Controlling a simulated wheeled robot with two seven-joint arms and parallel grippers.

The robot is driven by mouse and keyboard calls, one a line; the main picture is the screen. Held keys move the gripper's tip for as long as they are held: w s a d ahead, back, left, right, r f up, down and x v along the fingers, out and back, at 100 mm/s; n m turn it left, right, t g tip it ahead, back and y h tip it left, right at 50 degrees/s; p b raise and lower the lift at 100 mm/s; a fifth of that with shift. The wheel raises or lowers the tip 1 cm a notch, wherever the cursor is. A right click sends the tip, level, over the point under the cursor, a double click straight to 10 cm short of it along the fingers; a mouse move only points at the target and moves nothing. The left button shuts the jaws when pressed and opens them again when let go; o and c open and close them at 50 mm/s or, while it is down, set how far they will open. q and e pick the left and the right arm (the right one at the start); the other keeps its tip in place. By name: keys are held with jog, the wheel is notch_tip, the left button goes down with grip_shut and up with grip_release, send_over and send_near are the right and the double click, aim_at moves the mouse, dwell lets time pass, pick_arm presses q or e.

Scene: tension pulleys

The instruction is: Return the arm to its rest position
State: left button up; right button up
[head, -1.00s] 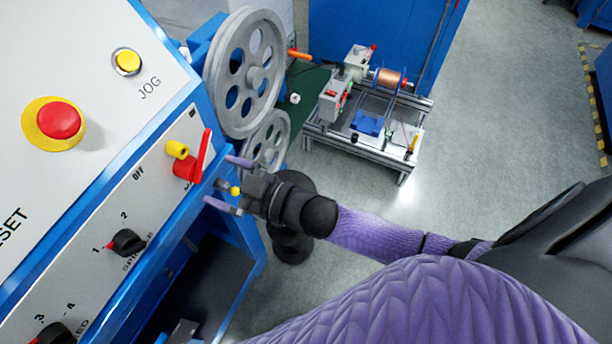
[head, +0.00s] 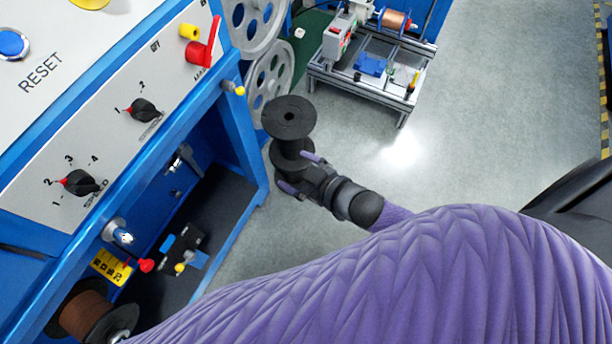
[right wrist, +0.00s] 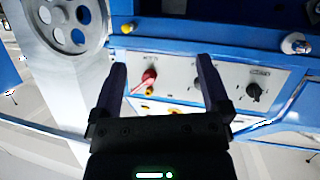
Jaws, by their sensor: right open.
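My right gripper (head: 300,173) is in the middle of the head view, to the right of the blue machine (head: 232,130) and clear of its panel. Its two purple fingers are apart with nothing held between them. In the right wrist view the open fingers (right wrist: 162,78) frame the control panel in the background, with a red lever (right wrist: 148,78) and a black knob (right wrist: 254,92). My right forearm, in a purple sleeve, reaches in from the lower right. My left gripper does not show.
A black flanged spool (head: 288,117) appears just above the gripper; contact cannot be told. Grey pulley wheels (head: 270,85) stand beyond it. A small bench rig (head: 368,70) is behind. A copper-wound spool (head: 92,315) is lower left. Grey floor (head: 480,130) is open to the right.

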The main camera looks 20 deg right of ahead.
jog(key=shift+s+d+f, duration=0.1)
jog(key=shift+s+f, duration=0.35)
jog(key=shift+s, duration=0.1)
jog(key=s+d+f+m+g+h, duration=0.2)
jog(key=s+d+f+g+h, duration=0.1)
jog(key=s+f, duration=0.5)
jog(key=s+d+f+m+g+h, duration=0.2)
jog(key=s+d+f+g, duration=0.1)
jog(key=s+f, duration=0.45)
jog(key=s+f+g, duration=0.2)
jog(key=s+g, duration=0.1)
jog(key=s, duration=0.5)
jog(key=s+f+g+h, duration=0.1)
jog(key=s+f+g, duration=0.2)
jog(key=s, duration=0.5)
jog(key=shift+f+m+h, duration=0.15)
jog(key=shift+m+h, duration=0.15)
jog(key=shift+m, duration=0.1)
